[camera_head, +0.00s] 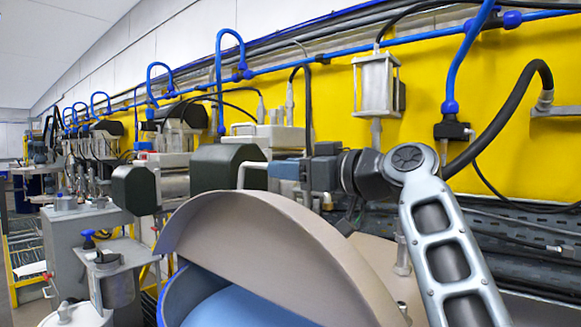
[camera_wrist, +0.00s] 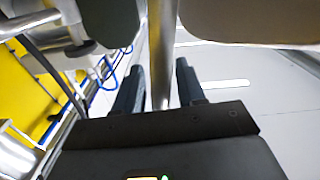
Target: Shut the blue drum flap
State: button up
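The blue drum (camera_head: 172,298) is at the bottom of the head view, its blue inside showing below the raised beige flap (camera_head: 270,240). The flap stands open, tilted up. A pale bar handle (camera_head: 247,172) shows just above the flap's top edge. My gripper (camera_wrist: 160,85) is open in the wrist view, with a metal bar (camera_wrist: 162,45) running between its two fingers. I cannot tell whether the fingers touch the bar. A beige panel (camera_wrist: 250,22), likely the flap, fills the upper right there. In the head view my gripper is above the flap, its fingertips unclear.
A dark green housing (camera_head: 222,168) stands behind the flap, close to my gripper. A black hose (camera_head: 515,105) and a clear cylinder unit (camera_head: 376,85) hang on the yellow wall (camera_head: 430,85). Grey machines and a blue-topped valve (camera_head: 88,238) stand at the left.

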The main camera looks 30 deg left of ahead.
jog(key=shift+c, duration=0.3)
grip_shut()
dwell(0.3)
